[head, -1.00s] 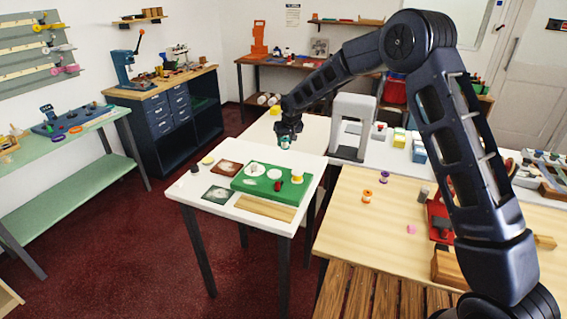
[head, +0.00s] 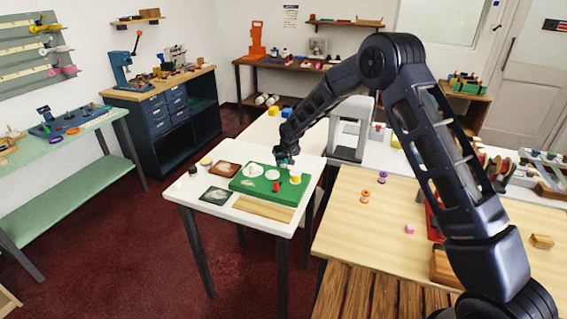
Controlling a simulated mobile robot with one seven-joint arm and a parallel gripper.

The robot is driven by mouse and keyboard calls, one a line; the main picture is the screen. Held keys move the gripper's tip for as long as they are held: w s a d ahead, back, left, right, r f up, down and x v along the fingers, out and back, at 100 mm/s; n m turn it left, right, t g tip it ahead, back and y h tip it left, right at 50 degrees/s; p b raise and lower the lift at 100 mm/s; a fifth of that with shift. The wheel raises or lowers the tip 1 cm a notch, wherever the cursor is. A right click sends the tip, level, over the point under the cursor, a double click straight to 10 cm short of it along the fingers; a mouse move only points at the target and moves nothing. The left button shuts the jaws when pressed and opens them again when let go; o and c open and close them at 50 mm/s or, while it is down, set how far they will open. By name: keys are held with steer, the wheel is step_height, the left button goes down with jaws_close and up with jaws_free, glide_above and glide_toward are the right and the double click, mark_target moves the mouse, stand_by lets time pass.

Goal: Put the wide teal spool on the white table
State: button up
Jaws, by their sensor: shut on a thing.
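My gripper (head: 284,155) is shut on a small teal spool (head: 283,163), which shows just below the fingertips. The gripper partly hides the spool, so its width is hard to judge. It hangs over the far part of the white table (head: 184,190), above or close to the back of the green board (head: 247,185). I cannot tell whether the spool touches anything under it.
The green board bears white discs, a small red thing (head: 277,186) and a yellow-and-white piece (head: 295,174). Dark and brown cards and a wooden strip (head: 263,208) lie around it. The table's left front corner is bare. A wooden counter (head: 340,225) with an orange spool (head: 365,196) stands right.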

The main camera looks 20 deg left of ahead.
steer(key=o, duration=0.7)
steer(key=shift+f, duration=0.15)
steer(key=shift+c, duration=0.2)
steer(key=v, duration=1.2)
